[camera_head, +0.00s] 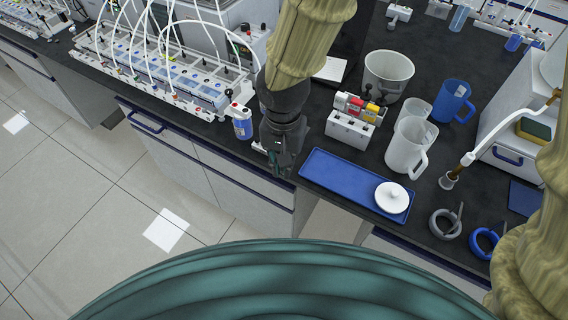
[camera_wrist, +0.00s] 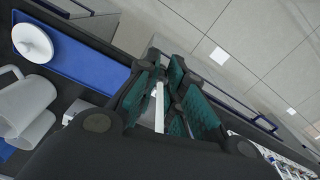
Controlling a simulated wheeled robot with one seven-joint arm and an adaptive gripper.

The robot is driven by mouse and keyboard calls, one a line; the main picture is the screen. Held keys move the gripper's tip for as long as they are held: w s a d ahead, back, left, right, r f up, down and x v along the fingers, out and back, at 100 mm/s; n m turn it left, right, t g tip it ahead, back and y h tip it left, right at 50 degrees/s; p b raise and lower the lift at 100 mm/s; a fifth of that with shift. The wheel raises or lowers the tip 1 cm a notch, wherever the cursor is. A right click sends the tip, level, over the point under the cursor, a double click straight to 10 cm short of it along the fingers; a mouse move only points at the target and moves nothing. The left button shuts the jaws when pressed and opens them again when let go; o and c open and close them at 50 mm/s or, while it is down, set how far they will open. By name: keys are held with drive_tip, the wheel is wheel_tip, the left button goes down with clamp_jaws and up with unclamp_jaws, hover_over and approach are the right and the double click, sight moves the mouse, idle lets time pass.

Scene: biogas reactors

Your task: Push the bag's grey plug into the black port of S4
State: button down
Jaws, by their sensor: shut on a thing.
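My gripper (camera_head: 277,165) hangs over the bench's front edge in the head view, between the reactor row and the blue tray. In the wrist view its teal-padded fingers (camera_wrist: 165,72) are close together around a thin white piece (camera_wrist: 159,108). I cannot tell whether this piece belongs to the bag; no bag or grey plug can be made out. The reactor row (camera_head: 165,80), with white tubes and small coloured fittings, stands on the bench at the left. Its labels are too small to read, so I cannot tell which one is S4 or pick out its black port.
A blue tray (camera_head: 340,181) with a white round lid (camera_head: 392,197) lies right of my gripper. A blue-labelled bottle (camera_head: 241,122) stands at the reactor row's right end. White jugs (camera_head: 407,146) and a blue jug (camera_head: 453,100) stand farther right. The floor before the bench is clear.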

drive_tip(key=shift+w+a+p, duration=0.6)
drive_tip(key=shift+w+p, duration=0.15)
drive_tip(key=shift+w, duration=5.25)
drive_tip(key=shift+w+a+p, duration=0.55)
drive_tip(key=shift+w+p, duration=0.25)
drive_tip(key=shift+w, duration=5.15)
drive_tip(key=shift+w+a+p, duration=0.6)
drive_tip(key=shift+w+p, duration=0.15)
drive_tip(key=shift+w, duration=5.25)
drive_tip(key=shift+f, duration=0.1)
drive_tip(key=shift+f+b, duration=0.6)
drive_tip(key=shift+f, duration=0.7)
drive_tip(key=shift+f, duration=0.45)
